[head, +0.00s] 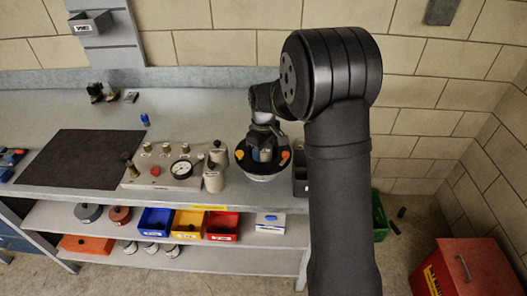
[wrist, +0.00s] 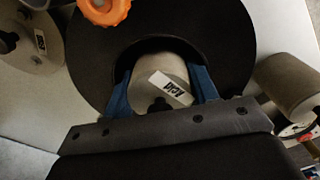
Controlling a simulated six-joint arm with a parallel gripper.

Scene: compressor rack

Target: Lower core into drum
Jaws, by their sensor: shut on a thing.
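The drum shows in the head view as a black ring (head: 271,169) with orange knobs, near the front edge of the bench. In the wrist view its wide black ring (wrist: 238,45) has a round central opening and an orange knob (wrist: 103,9) at the top. My gripper (head: 262,154) is over the drum, pointing down. In the wrist view its blue fingers (wrist: 162,82) are shut on the core (wrist: 150,66), a pale cylinder with a white label. The core lines up roughly with the opening. Its lower end is hidden, so I cannot tell how deep it is.
A black mat (head: 75,158) lies farther left. The bench behind is mostly clear.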

